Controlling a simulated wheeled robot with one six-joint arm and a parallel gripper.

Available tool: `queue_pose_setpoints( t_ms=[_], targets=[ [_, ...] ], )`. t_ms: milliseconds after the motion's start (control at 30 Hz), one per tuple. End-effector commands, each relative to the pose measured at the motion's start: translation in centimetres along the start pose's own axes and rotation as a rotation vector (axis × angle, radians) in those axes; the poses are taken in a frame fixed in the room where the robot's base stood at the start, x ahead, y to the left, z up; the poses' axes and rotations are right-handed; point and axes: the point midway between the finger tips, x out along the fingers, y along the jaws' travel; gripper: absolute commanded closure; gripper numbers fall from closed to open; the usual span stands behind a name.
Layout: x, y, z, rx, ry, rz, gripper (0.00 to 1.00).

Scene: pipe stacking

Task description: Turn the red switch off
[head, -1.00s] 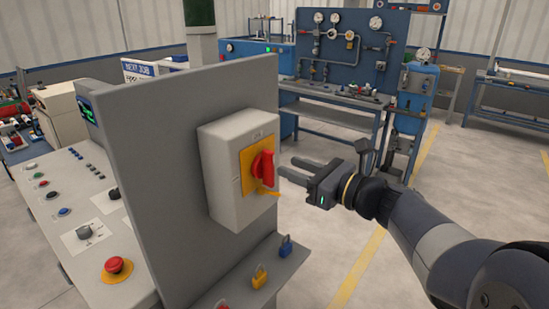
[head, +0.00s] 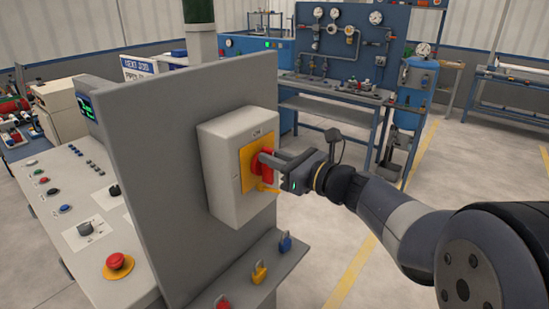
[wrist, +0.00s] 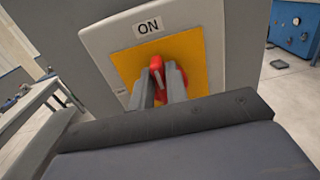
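The red switch (head: 266,168) is a rotary handle on a yellow plate (head: 247,171), on the front of a light grey box (head: 221,165). The handle's tip (wrist: 157,63) points up toward that label. My gripper (head: 269,168) is at the switch, with one finger on each side of the handle. In the wrist view both fingers (wrist: 161,88) straddle the red handle. I cannot tell whether they press on it. The fingers hide part of the handle.
The box is mounted on an upright grey panel (head: 180,165). A console with buttons and a red emergency knob (head: 115,261) stands at left. The floor at right is open.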

Motion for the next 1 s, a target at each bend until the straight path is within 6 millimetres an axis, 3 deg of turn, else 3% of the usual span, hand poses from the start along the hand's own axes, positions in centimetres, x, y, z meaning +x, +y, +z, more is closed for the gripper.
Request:
queue_pose_setpoints(
  t_ms=[167,567,1000],
  targets=[
    [-0.01,0.01,0.01,0.0,0.0,0.0,1.0],
    [-0.02,0.1,-0.16,-0.032,-0.001,0.0,1.0],
    [-0.02,0.98,-0.81,-0.333,-0.003,0.001,1.0]
  ],
)
